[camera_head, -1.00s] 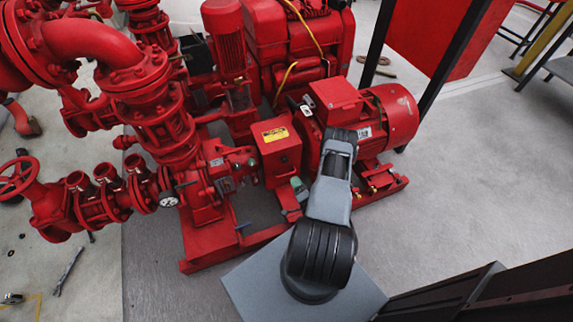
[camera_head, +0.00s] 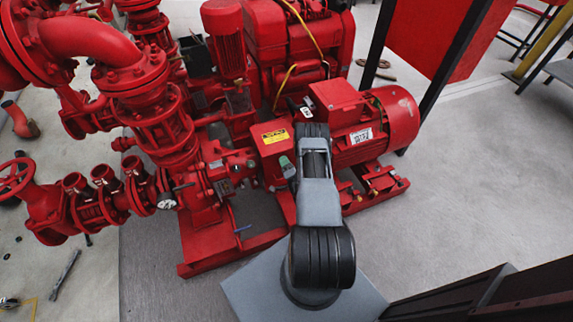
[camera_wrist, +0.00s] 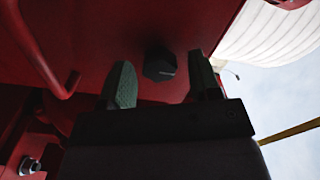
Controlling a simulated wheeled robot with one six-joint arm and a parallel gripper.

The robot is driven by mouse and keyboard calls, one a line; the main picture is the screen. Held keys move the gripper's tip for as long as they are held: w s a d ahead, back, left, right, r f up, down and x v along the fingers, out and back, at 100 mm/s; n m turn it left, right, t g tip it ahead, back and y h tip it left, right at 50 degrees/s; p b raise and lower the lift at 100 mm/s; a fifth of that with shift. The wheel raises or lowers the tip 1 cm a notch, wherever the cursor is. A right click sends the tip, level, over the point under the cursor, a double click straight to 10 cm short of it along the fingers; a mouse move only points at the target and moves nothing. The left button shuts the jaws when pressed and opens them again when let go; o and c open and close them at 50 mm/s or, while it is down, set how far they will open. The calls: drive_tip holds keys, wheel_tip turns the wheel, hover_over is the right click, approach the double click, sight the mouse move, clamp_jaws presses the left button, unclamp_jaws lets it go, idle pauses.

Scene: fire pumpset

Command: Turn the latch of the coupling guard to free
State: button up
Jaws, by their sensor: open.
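The coupling guard (camera_head: 270,133) is a red box with a yellow label in the head view, between the pump and the red motor. In the wrist view its dark red face (camera_wrist: 110,25) fills much of the picture. A dark hexagonal knob (camera_wrist: 160,66), which looks like the latch, stands on that face. My gripper (camera_wrist: 160,72) is open, with one green-padded finger to the left of the knob and one to the right, both apart from it. In the head view a green fingertip (camera_head: 287,167) shows beside the guard; my arm hides the rest.
A red bent bar (camera_wrist: 45,60) and a bolt (camera_wrist: 30,165) are at the left of the wrist view. The motor (camera_head: 375,120) is right of my arm, and the valves and pipes (camera_head: 105,195) are left.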

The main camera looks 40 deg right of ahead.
drive_tip(key=shift+w+d, duration=0.1)
drive_tip(key=shift+w, duration=0.1)
drive_tip(key=shift+c, duration=0.4)
drive_tip(key=c, duration=0.8)
drive_tip(key=shift+c, duration=0.2)
